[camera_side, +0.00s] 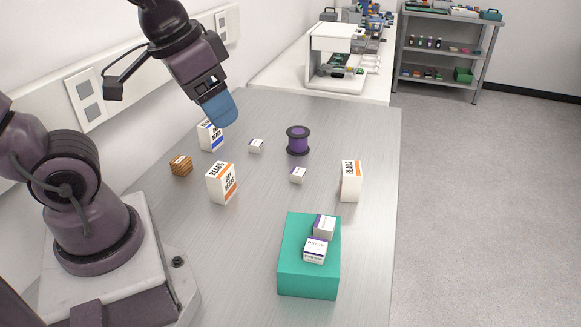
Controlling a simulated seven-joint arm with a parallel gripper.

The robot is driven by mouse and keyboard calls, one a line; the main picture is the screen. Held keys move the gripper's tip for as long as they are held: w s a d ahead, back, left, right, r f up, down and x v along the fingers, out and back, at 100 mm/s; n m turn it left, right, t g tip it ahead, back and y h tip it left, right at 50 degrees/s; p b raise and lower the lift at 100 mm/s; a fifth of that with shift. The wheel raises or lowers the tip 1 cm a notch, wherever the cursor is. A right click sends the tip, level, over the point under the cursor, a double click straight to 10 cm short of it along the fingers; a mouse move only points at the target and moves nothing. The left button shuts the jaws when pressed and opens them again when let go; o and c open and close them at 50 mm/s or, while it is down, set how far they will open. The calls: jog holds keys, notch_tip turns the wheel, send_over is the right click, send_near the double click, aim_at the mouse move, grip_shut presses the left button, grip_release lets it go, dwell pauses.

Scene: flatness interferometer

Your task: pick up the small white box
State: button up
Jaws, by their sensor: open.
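Several small white boxes with purple markings are in view. One small white box (256,146) lies on the grey table left of the purple spool. Another small white box (298,175) lies on the table in front of the spool. Two more, a rear one (324,226) and a front one (315,250), sit on top of the teal block. My gripper (221,115) is open and empty, with blue fingers pointing down. It appears above the table at the upper left, apart from all the small boxes, and partly covers a blue-marked BEADS box.
The purple spool (298,141) stands mid-table. White BEADS boxes stand at the back left (209,136), front left (221,184) and right (350,182). A brown slatted block (181,165) lies at left. The teal block (308,284) stands in front. A wall runs along the left.

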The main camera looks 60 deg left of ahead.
jog(key=w+a+f+n+g, duration=0.3)
jog(key=w+a+f, duration=0.4)
jog(key=w, duration=0.4)
jog(key=n+g, duration=0.1)
jog(key=n, duration=0.3)
send_over(298, 170)
notch_tip(298, 170, down, 13)
jog(key=shift+n, duration=0.3)
jog(key=f, duration=0.7)
jog(key=shift+d+f, duration=0.2)
jog(key=shift+d, duration=0.05)
jog(key=f, duration=0.5)
jog(key=shift+a+f, duration=0.2)
jog(key=shift+f, duration=0.1)
jog(key=c, duration=1)
